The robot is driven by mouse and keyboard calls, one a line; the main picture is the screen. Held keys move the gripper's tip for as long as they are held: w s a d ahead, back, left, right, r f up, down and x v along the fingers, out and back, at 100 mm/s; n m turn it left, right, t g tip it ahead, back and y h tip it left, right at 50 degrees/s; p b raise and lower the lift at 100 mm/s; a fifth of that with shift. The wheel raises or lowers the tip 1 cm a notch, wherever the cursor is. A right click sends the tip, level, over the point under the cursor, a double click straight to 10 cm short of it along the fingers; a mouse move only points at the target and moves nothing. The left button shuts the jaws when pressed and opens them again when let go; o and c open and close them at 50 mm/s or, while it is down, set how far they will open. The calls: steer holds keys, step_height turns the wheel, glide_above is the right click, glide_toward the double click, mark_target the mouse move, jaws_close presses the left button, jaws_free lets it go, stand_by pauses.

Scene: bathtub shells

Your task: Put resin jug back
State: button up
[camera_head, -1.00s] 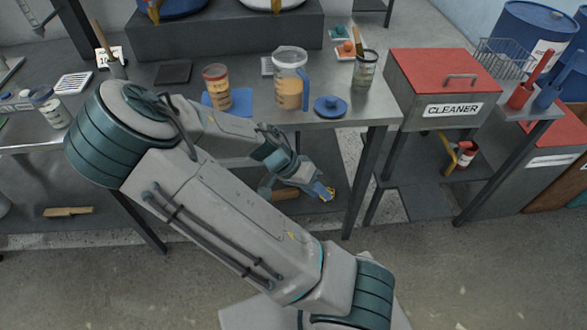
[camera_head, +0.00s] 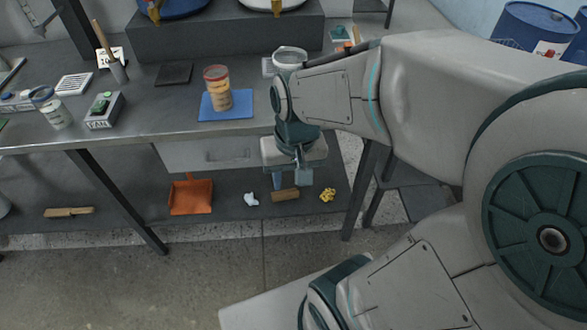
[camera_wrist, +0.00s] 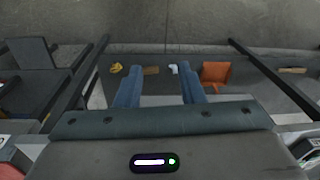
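The resin jug, a clear jug, stands upright on the metal table. Only its rim (camera_head: 290,55) shows above my arm in the head view; its body, orange contents and blue handle are hidden now. My gripper (camera_head: 290,180) hangs pointing down near the table's front edge, in front of the jug. In the wrist view its two blue fingers (camera_wrist: 160,80) are spread apart with nothing held between them. A cup of orange-brown stuff (camera_head: 217,90) stands on a blue mat (camera_head: 240,108) left of the jug. The jug is not seen in the wrist view.
A FAN box (camera_head: 104,110), a small jar (camera_head: 55,112) and a dark pad (camera_head: 173,73) sit on the table's left. The lower shelf holds an orange dustpan (camera_head: 191,196), a brown block (camera_head: 285,195) and yellow scrap (camera_head: 327,195). My arm covers the right side.

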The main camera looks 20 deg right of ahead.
steer(key=shift+n+t+h, duration=0.3)
steer(key=shift+n+t, duration=0.5)
steer(key=shift+n, duration=0.1)
steer(key=r, duration=0.1)
steer(key=s+r, duration=0.2)
steer(key=shift+r, duration=0.4)
